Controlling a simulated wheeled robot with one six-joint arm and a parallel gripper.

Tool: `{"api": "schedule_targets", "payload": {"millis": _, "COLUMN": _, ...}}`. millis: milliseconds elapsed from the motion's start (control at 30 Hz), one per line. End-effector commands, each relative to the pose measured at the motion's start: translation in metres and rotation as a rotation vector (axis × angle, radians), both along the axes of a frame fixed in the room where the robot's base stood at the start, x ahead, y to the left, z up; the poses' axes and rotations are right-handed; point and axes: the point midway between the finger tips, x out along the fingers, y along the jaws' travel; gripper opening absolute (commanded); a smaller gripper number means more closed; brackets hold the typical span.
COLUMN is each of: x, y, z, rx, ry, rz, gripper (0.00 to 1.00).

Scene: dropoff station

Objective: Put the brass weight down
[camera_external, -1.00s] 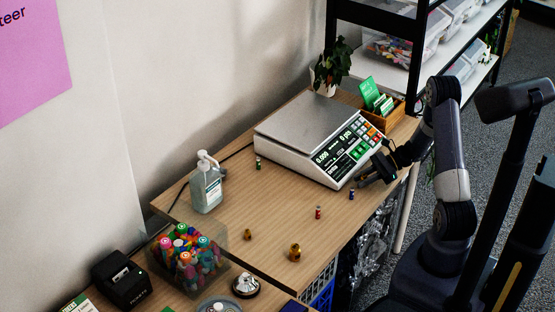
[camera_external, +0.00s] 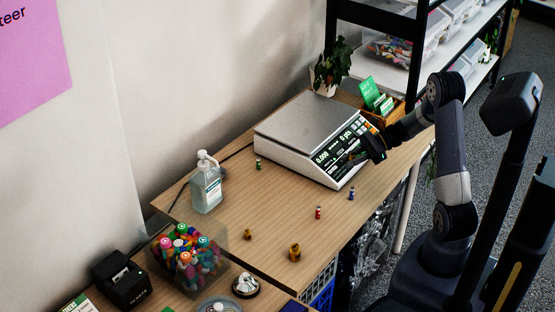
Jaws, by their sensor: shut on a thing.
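My gripper (camera_external: 357,156) is at the front right of the counter scale (camera_external: 296,128), over its keypad and display panel. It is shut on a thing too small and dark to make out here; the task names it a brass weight. Two brass-coloured weights stand on the wooden table (camera_external: 225,205): a larger one (camera_external: 295,252) near the front edge and a smaller one (camera_external: 248,234) to its left. Both are apart from my gripper.
Small red (camera_external: 318,212), blue (camera_external: 351,194) and green (camera_external: 258,164) items stand around the scale. A pump bottle (camera_external: 207,188) is at the left. A card box (camera_external: 385,112) and a plant (camera_external: 331,67) stand behind the scale. The table's middle is mostly clear.

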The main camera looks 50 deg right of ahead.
Motion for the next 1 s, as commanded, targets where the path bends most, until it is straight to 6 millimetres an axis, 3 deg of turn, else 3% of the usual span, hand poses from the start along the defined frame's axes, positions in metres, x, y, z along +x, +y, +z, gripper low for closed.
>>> {"api": "schedule_targets", "payload": {"millis": 200, "x": 0.054, "y": 0.065, "z": -0.01, "rx": -0.002, "ry": -0.004, "rz": 0.014, "gripper": 0.0}}
{"api": "schedule_targets", "payload": {"millis": 500, "x": 0.104, "y": 0.167, "z": -0.007, "rx": 0.0, "ry": -0.005, "rz": 0.007, "gripper": 0.0}}
{"api": "schedule_targets", "payload": {"millis": 800, "x": 0.121, "y": 0.261, "z": 0.004, "rx": 0.001, "ry": -0.004, "rz": -0.002, "gripper": 0.0}}
{"api": "schedule_targets", "payload": {"millis": 1000, "x": 0.122, "y": 0.288, "z": 0.007, "rx": 0.001, "ry": -0.002, "rz": -0.007, "gripper": 0.0}}
